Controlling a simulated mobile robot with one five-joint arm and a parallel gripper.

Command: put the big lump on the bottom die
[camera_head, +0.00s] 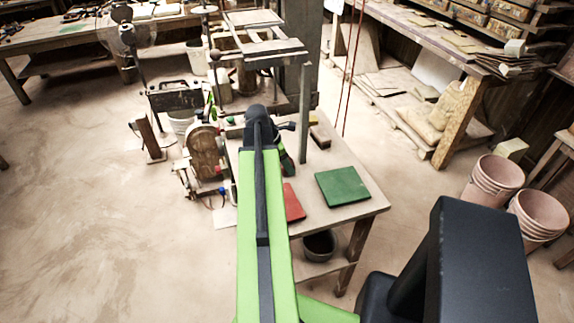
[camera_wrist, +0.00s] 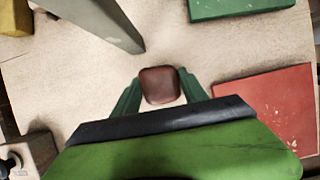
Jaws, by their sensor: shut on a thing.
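My gripper (camera_wrist: 160,88) is shut on a smooth reddish-brown lump (camera_wrist: 159,85), which sits between the green fingers in the wrist view. Pale tabletop shows beyond it; its height above the table is hard to tell. In the head view my arm hides the lump, and only part of the gripper (camera_head: 286,163) shows, over the press table (camera_head: 340,219). The press stands at the table's far end, with a flat plate (camera_head: 262,48) high up. I cannot pick out the bottom die in either view.
A grey upright post (camera_head: 305,112) stands close to my gripper; it also shows in the wrist view (camera_wrist: 95,20). A green square (camera_head: 342,187) and a red one (camera_head: 293,203) lie on the table. A brown block (camera_head: 320,136) lies behind the post.

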